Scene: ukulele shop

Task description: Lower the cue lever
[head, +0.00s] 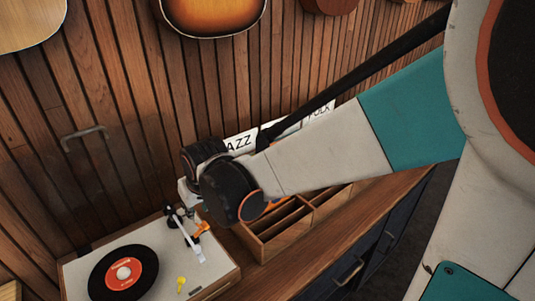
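A turntable (218,283) with a pale top stands at the lower left, with a black record (110,283) with a red label on it. Its tonearm (184,231) lies along the right side, off the record, with a pale headshell toward the front. A small orange piece (201,229) shows beside the tonearm; I cannot tell whether it is the cue lever. My arm reaches in from the right, and its dark wrist (230,190) is above the turntable's back right corner. My gripper is mostly hidden behind the wrist; its fingers cannot be made out.
A divided wooden crate (263,250) with "JAZZ" and "FOLK" signs stands right of the turntable, close under my arm. A small yellow piece (181,281) is at the turntable's front right. Ukuleles (212,14) hang on the slatted wall behind. The counter's front strip (330,240) is clear.

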